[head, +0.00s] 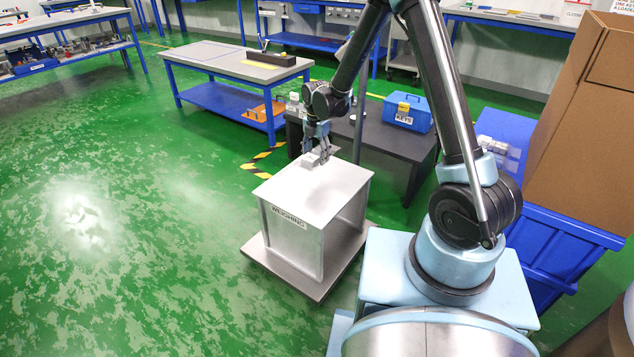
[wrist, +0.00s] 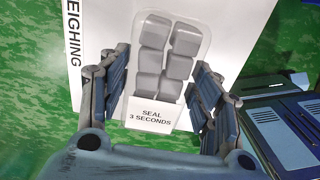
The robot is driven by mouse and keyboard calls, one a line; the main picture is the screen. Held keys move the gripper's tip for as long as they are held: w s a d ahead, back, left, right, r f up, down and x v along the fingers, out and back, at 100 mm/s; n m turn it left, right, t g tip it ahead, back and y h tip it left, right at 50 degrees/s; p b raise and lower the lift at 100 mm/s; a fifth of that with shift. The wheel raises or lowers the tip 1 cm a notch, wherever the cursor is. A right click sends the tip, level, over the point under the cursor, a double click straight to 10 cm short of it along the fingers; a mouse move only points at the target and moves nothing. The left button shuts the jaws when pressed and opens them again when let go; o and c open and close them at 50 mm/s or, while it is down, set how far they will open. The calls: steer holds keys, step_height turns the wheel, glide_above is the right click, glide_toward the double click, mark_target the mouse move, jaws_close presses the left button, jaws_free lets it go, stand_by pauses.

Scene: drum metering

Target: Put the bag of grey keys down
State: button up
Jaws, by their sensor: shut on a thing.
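The bag of grey keys (wrist: 168,60) is clear, with several grey blocky keys inside. A white label at its near end (wrist: 151,115) reads "SEAL 3 SECONDS". My gripper (wrist: 162,78) has a finger on each side of the bag and is shut on it. In the head view my gripper (head: 318,138) points down over the white table marked WEIGHING (head: 318,195), with the bag (head: 311,159) at its tips, at the far part of the top. I cannot tell whether the bag touches the top.
A dark table (head: 385,142) behind carries a blue box labelled KEYS (head: 407,112). A blue bench (head: 235,62) stands further back. Blue bins (head: 555,245) and a large cardboard box (head: 590,110) are at the right. The rest of the white top is clear.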

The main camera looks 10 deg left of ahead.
mark_target(316, 181)
steer(key=shift+f, duration=4.85)
steer(key=o, duration=1.2)
steer(key=shift+f, duration=0.1)
